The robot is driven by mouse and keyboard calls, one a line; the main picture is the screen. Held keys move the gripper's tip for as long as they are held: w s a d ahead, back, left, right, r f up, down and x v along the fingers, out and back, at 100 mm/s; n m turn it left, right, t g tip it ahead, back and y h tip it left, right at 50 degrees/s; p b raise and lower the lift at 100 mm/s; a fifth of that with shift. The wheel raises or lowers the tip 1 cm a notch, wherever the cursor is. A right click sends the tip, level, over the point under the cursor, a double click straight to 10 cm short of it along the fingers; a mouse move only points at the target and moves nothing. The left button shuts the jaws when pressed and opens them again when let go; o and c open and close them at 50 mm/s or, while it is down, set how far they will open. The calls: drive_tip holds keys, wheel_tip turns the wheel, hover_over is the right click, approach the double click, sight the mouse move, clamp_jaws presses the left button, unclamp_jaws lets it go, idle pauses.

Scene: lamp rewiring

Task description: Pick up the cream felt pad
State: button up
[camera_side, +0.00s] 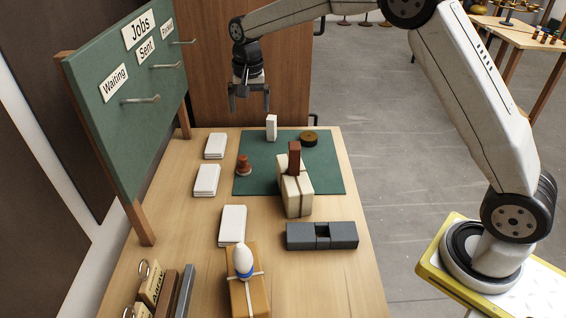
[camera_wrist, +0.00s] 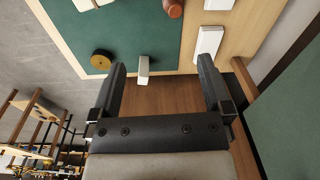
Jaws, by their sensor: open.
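A small upright cream-white block (camera_side: 271,127) stands at the far edge of the green mat (camera_side: 255,180). It is the closest match to the cream felt pad, but I cannot tell its material. It also shows in the wrist view (camera_wrist: 143,70), between the lines of my fingers and nearer the left one. My gripper (camera_side: 249,104) is open and empty, pointing down above and beyond the far end of the table. Its two dark fingers also show in the wrist view (camera_wrist: 162,65), apart from the block.
A round brown disc (camera_side: 308,138), a red-brown knobbed piece (camera_side: 244,165) and a large cream block (camera_side: 296,192) with a brown brick (camera_side: 294,158) on top share the mat. White card stacks (camera_side: 207,180) lie left. A green board (camera_side: 130,95) stands along the left edge.

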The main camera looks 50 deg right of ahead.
drive_tip(key=m, duration=0.2)
approach(242, 157)
drive_tip(key=shift+g, duration=0.3)
drive_tip(key=f, duration=0.7)
drive_tip(key=shift+w+f, duration=0.15)
drive_tip(key=shift+w, duration=0.1)
drive_tip(key=shift+f, duration=0.1)
drive_tip(key=shift+s+f, duration=0.1)
drive_tip(key=shift+f, duration=2.4)
drive_tip(key=c, duration=1.3)
drive_tip(key=shift+r, duration=0.1)
